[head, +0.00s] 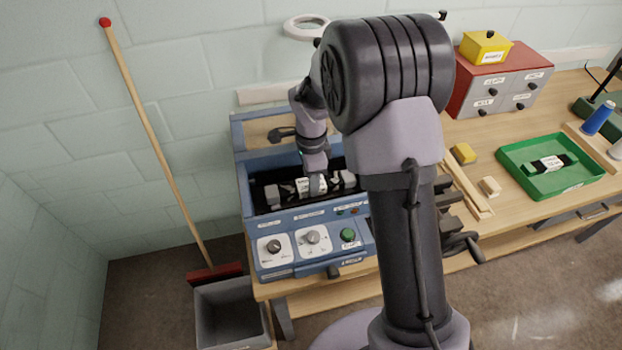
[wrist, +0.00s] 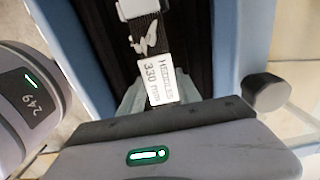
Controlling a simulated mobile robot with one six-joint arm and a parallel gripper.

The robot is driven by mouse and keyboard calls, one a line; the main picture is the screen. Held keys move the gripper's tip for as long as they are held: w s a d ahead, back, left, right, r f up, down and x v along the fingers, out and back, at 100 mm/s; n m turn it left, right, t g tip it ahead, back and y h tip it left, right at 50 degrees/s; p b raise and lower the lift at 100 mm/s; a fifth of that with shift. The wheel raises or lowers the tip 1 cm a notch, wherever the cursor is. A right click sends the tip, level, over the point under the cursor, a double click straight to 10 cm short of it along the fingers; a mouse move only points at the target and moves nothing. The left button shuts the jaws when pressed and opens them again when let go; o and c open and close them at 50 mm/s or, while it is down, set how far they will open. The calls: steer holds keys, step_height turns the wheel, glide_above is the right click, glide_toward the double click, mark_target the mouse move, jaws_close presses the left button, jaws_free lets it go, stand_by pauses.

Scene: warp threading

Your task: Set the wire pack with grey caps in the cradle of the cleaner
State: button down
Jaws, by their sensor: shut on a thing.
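The wire pack with grey caps (head: 288,190) lies lengthwise inside the open trough of the blue cleaner (head: 290,221), left of my arm. It has dark wires, a white label and a pale grey cap at each end. My gripper (head: 317,186) reaches down into the trough and is shut on the pack near its label. In the wrist view the pack (wrist: 147,35) runs up from my gripper (wrist: 157,97), its label reading "330 mm", with the blue cleaner walls (wrist: 238,40) on both sides. I cannot tell whether the pack touches the cradle, which is hidden under it.
The cleaner's front has knobs and a green button (head: 347,235). A broom (head: 160,150) and grey bin (head: 232,312) stand left.

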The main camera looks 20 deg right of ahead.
steer(key=shift+f+b, duration=0.5)
steer(key=c, duration=0.8)
jaws_free()
steer(key=shift+o, duration=0.2)
step_height(320, 180, up, 18)
steer(key=p, duration=0.5)
steer(key=s+a+n+t+b, duration=0.1)
steer(key=s+n+b, duration=0.3)
steer(key=s, duration=0.4)
steer(key=s+a+f+n+t+y+b, duration=0.1)
steer(key=s+n+t+b, duration=0.2)
steer(key=s, duration=0.5)
steer(key=s+a+f+n+t+y+b, duration=0.1)
steer(key=s+a+n+b, duration=0.1)
steer(key=s+n+b, duration=0.3)
steer(key=s+n, duration=0.1)
steer(key=s, duration=0.3)
steer(key=shift+f+n+t, duration=0.25)
steer(key=shift+n+t, duration=0.05)
steer(key=shift+t, duration=0.1)
